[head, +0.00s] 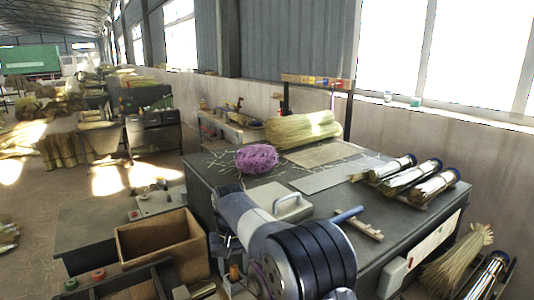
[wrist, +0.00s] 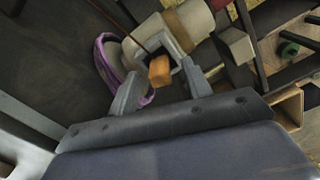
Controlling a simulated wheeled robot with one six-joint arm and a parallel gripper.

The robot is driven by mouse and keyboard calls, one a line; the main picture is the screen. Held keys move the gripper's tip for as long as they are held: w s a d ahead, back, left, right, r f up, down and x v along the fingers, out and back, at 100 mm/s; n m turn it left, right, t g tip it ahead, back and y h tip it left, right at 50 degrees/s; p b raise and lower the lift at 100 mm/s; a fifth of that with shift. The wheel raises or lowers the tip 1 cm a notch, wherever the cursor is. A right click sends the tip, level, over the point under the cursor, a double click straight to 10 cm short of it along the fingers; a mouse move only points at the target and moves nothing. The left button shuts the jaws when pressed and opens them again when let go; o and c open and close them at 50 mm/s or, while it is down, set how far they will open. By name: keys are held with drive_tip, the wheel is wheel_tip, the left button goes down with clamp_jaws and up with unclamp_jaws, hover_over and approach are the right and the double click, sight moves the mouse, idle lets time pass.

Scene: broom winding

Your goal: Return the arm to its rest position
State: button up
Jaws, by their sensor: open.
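My arm (head: 300,258) reaches in from the lower middle of the head view, in front of the dark workbench (head: 215,178). In the wrist view my gripper (wrist: 160,68) has its two grey fingers apart. An orange block-like piece (wrist: 159,70) in a grey square fitting appears between the fingers; I cannot tell whether they touch it. A purple loop (wrist: 102,55) and a pale cylinder with a tan band (wrist: 190,24) lie beyond. The gripper's fingers are not clear in the head view.
A purple bundle (head: 257,158), a straw bundle (head: 303,129) and several wrapped straw brooms (head: 411,178) lie on the bench. A cardboard box (head: 160,243) stands left of my arm. More straw brooms (head: 455,262) are at the lower right. Open floor shows at the left.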

wheel_tip(320, 180, up, 10)
wheel_tip(320, 180, down, 10)
drive_tip(key=shift+f, duration=0.1)
drive_tip(key=shift+r+p, duration=0.6)
drive_tip(key=shift+w+b, duration=0.1)
drive_tip(key=shift+b, duration=0.3)
wheel_tip(320, 180, up, 2)
drive_tip(key=shift+r+p, duration=0.15)
drive_tip(key=shift+p, duration=0.45)
drive_tip(key=shift+s+r, duration=0.3)
drive_tip(key=shift+s, duration=0.05)
drive_tip(key=s+d+b, duration=0.3)
drive_tip(key=s+b, duration=0.2)
drive_tip(key=s, duration=0.5)
drive_tip(key=shift+r, duration=0.45)
drive_tip(key=shift+d, duration=0.1)
